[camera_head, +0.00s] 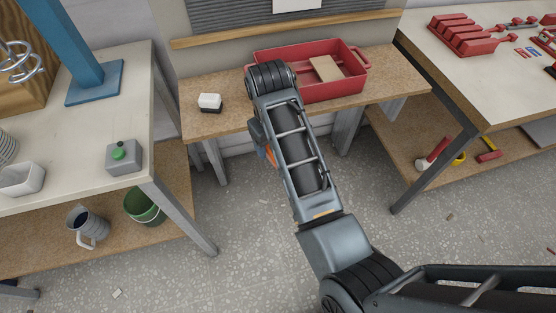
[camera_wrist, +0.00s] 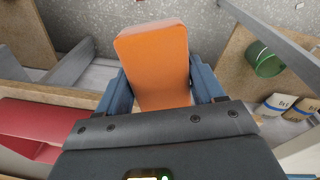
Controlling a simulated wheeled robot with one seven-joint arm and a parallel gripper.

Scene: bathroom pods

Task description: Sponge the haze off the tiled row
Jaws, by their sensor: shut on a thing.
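In the wrist view my gripper (camera_wrist: 161,90) is shut on an orange sponge (camera_wrist: 152,62), with a blue finger against each side. The sponge's broad orange face is toward the camera and a paler edge shows at its far end. In the head view my arm reaches over the front of the back bench; only a sliver of the orange sponge (camera_head: 267,153) shows beside the arm, and the arm mostly hides the gripper. I cannot make out a tiled row or any haze; a grey ribbed panel (camera_head: 235,14) stands behind the bench, cut off at the top.
The wooden bench (camera_head: 190,116) holds a red tray (camera_head: 345,88) with a tan board (camera_head: 325,68) and a white-and-black block (camera_head: 210,103). Tables flank it. A green bucket (camera_head: 143,208) and grey jug (camera_head: 88,224) stand on the left shelf. Speckled floor between is mostly clear.

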